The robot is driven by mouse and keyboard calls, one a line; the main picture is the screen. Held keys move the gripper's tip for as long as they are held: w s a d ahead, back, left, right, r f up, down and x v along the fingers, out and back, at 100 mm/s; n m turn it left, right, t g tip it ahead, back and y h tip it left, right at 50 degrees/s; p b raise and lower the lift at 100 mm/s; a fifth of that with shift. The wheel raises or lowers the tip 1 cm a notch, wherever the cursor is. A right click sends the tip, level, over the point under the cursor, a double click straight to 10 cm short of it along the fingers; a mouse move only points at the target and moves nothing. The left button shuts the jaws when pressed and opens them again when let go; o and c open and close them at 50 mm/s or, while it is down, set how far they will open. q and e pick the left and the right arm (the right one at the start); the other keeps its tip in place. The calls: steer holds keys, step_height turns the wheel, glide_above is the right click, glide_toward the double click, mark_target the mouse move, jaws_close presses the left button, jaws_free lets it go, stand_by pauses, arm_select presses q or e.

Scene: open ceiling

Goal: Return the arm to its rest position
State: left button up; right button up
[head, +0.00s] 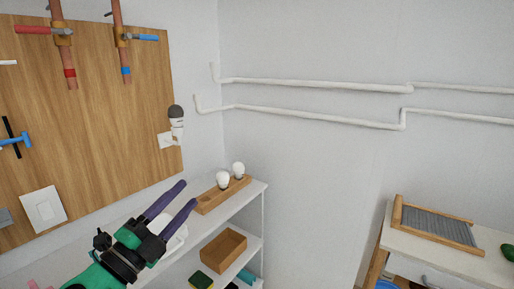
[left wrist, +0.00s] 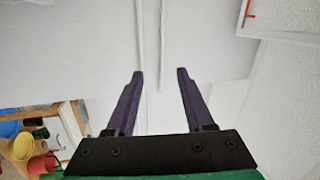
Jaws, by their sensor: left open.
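My left gripper (head: 180,196) reaches in from the lower left in the head view, in front of the white shelf unit. Its two purple fingers are apart with nothing between them. In the left wrist view the same gripper (left wrist: 160,74) shows open and empty, with white wall and pipes beyond the fingers. My right gripper is not in view.
A wooden holder (head: 225,196) with two white bulbs stands on the top shelf near the fingers. A wooden box (head: 224,250) sits below. A wooden panel (head: 100,120) with pipes and a bulb socket is at left. A cabinet (head: 440,262) stands at right.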

arm_select(q)
steer(key=a+f+n+g+y, duration=0.1)
steer(key=a+f+n+y, duration=1.05)
steer(key=n, duration=0.35)
steer(key=s+a+f+n+g+y, duration=0.1)
steer(key=s+f+n+g, duration=0.15)
steer(key=f, duration=0.35)
steer(key=s+a+f+n+g+y, duration=0.1)
steer(key=s+f+g, duration=0.1)
steer(key=f+g, duration=0.3)
steer(key=s+d+f+n+g+h, duration=0.1)
steer(key=s+d+f+g+h, duration=0.15)
steer(key=s+f, duration=0.5)
steer(key=s+d+f+n+g+h, duration=0.1)
steer(key=s+d+f+g, duration=0.3)
steer(key=s+f, duration=0.3)
steer(key=s+f+g, duration=0.2)
steer(key=s+f, duration=0.1)
steer(key=f, duration=2.1)
steer(key=s+a+f, duration=0.1)
steer(key=s+f, duration=0.5)
steer(key=s, duration=0.2)
steer(key=s+a+f, duration=0.2)
steer(key=s+f, duration=0.4)
steer(key=s, duration=0.2)
steer(key=shift+a+f+m+g, duration=0.3)
steer(key=shift+f+m+g, duration=0.05)
steer(key=shift+g, duration=0.05)
steer(key=shift+s, duration=0.15)
